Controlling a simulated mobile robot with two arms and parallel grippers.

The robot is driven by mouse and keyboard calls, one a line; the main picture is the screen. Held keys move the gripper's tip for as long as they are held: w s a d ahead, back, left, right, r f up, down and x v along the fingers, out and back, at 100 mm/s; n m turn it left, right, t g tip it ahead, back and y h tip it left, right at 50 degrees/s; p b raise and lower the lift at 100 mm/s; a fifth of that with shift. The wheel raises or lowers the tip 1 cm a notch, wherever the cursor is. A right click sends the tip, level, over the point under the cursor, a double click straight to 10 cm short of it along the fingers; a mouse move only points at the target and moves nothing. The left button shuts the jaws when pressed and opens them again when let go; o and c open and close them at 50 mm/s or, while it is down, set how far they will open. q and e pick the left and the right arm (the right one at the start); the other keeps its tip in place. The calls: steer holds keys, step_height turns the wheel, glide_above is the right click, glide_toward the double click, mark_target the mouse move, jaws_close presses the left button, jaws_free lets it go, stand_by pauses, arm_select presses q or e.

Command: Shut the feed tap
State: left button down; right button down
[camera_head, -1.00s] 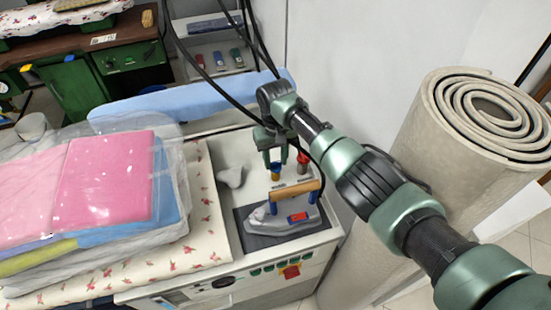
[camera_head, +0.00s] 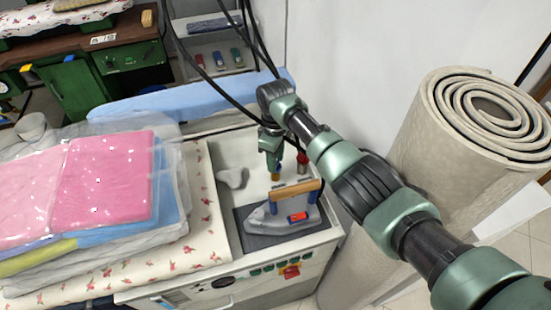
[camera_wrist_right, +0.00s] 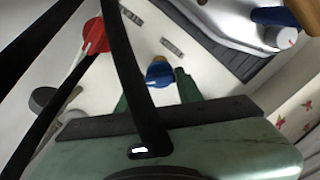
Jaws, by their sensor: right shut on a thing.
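Two taps rise from the white machine top: one with a blue handle and brass-coloured body (camera_head: 276,175), one with a red handle (camera_head: 303,160). They also show in the right wrist view, the blue tap (camera_wrist_right: 158,71) and the red tap (camera_wrist_right: 93,36). My right gripper (camera_head: 271,163) points down and is shut on the blue tap; in the wrist view its green fingers stand on either side of it. In the head view the gripper hides most of the blue handle. The red tap stands apart to the right. My left gripper is out of view.
A steam iron (camera_head: 284,213) with a wooden handle rests on a dark pad just in front of the taps. Bagged folded laundry (camera_head: 105,180) lies left. Black hoses (camera_head: 215,85) hang behind. A rolled carpet (camera_head: 440,150) and the wall bound the right.

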steer(key=n, duration=0.4)
steer(key=shift+w+a+r+n, duration=0.1)
steer(key=shift+n, duration=2.1)
steer(key=c, duration=0.9)
jaws_free()
steer(key=shift+c, duration=0.2)
step_height(320, 180, up, 8)
steer(key=shift+f+b, duration=0.15)
steer(key=shift+b, duration=0.65)
